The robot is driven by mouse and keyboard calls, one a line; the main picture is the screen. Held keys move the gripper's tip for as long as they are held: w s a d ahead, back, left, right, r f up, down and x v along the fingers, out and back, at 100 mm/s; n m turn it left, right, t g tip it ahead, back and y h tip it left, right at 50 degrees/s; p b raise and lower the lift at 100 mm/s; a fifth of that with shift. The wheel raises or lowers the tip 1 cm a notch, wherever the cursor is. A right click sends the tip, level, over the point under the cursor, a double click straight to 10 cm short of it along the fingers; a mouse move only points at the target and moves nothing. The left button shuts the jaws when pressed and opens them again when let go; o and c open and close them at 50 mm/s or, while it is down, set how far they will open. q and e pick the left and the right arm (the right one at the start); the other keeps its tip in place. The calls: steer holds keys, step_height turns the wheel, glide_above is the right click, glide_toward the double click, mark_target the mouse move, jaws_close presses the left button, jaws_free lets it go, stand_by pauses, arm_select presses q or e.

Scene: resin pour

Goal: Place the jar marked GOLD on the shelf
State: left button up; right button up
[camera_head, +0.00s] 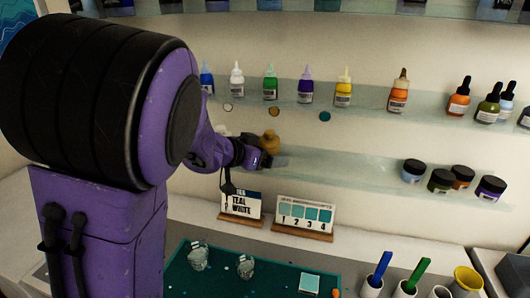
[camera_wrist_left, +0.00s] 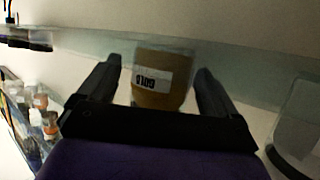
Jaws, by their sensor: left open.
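The GOLD jar (camera_wrist_left: 162,80) is amber, with a white label whose lettering appears upside down in the left wrist view. It lies between the two open fingers of my left gripper (camera_wrist_left: 158,85), with a gap visible on each side. In the head view the jar (camera_head: 270,141) shows at the left part of the lower glass shelf (camera_head: 345,168), beside my left gripper (camera_head: 275,160), which partly hides it. Whether the jar's base rests on the shelf is hidden. My right gripper is not in view.
Dark-lidded jars (camera_head: 440,180) stand at the right of the lower shelf; its middle is bare. Dropper bottles line the upper shelf (camera_head: 365,102). Below are a teal mat (camera_head: 212,283) with two clear cups (camera_head: 198,256), sign cards (camera_head: 305,214) and pen holders (camera_head: 404,288).

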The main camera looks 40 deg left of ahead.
arm_select(q)
steer(key=p+v, duration=0.4)
steer(key=v, duration=0.8)
steer(key=shift+r, duration=0.2)
steer(key=shift+s+a, duration=0.1)
